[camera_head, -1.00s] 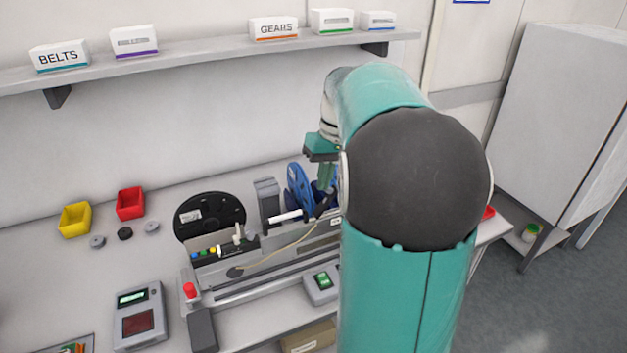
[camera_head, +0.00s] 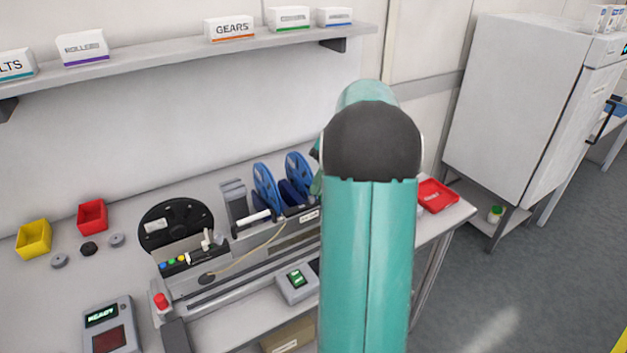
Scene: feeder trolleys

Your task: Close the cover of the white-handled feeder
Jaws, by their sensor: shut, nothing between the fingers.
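The feeder with the white handle (camera_head: 252,217) stands in the row on the bench, left of centre. The handle is a white bar pointing left and slightly down, beside the blue reels. I cannot make out how far its cover is open. My gripper (camera_head: 317,184) is nearly all hidden behind my teal arm; only a sliver shows, just right of the second blue reel (camera_head: 298,174). It is shut with nothing held. Whether it touches a feeder is hidden.
Red (camera_head: 92,215) and yellow (camera_head: 33,238) bins sit at left. A red tray (camera_head: 437,196) lies at the right bench end. A shelf (camera_head: 180,60) runs above.

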